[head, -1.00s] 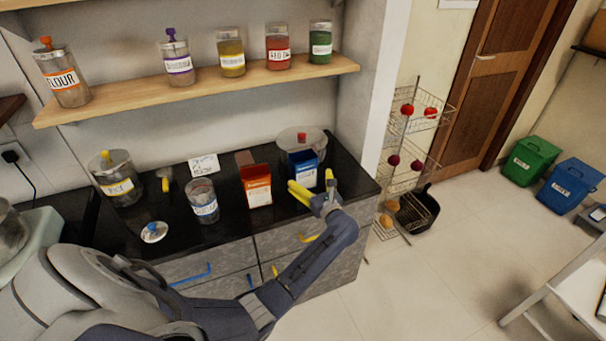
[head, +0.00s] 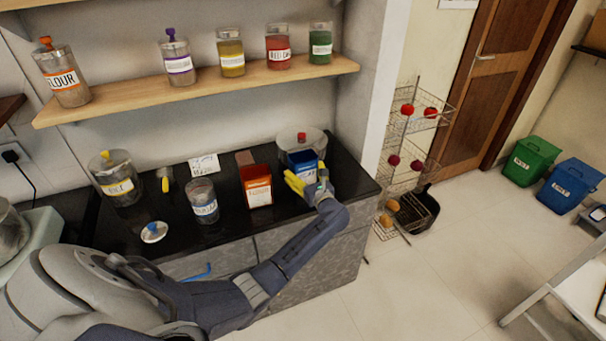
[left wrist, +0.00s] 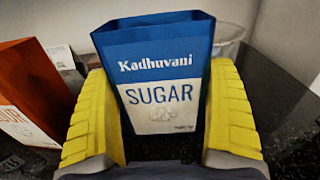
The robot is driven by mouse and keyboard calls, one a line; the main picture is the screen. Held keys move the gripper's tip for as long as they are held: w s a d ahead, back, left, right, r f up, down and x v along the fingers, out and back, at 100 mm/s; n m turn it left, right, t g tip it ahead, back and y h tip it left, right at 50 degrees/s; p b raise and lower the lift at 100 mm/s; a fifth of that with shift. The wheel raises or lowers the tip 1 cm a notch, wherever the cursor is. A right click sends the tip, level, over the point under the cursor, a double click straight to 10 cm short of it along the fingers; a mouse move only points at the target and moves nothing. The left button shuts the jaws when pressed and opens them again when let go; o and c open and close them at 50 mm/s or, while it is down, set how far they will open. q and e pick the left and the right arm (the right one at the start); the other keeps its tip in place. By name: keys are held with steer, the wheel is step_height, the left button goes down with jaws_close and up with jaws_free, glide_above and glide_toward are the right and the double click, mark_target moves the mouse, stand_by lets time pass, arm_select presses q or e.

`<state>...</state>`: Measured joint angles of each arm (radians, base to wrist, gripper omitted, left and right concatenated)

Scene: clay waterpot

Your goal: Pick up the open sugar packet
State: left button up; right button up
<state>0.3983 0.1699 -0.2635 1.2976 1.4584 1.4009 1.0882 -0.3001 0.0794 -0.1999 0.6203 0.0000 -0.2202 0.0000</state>
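The open sugar packet (head: 303,159) is blue with a white lower part and stands upright near the right end of the black counter. In the left wrist view the packet (left wrist: 160,75) faces me, its "SUGAR" label readable. My left gripper (head: 307,182) is at the packet's front side. In the left wrist view its yellow fingers (left wrist: 163,125) are spread wide, one on each side of the packet. I see no clear grip, and cannot tell whether either finger touches it. My right gripper is not in view.
An open orange-red flour packet (head: 257,186) stands just left of the sugar packet. A glass jar (head: 202,202) and a lid (head: 154,232) are farther left. A wide glass container (head: 291,139) stands behind. The counter (head: 345,179) ends to the right.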

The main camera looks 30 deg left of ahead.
arm_select(q)
steer(key=c, duration=0.9)
steer(key=shift+r, duration=0.15)
step_height(320, 180, up, 20)
steer(key=shift+f, duration=0.1)
stand_by(0.3)
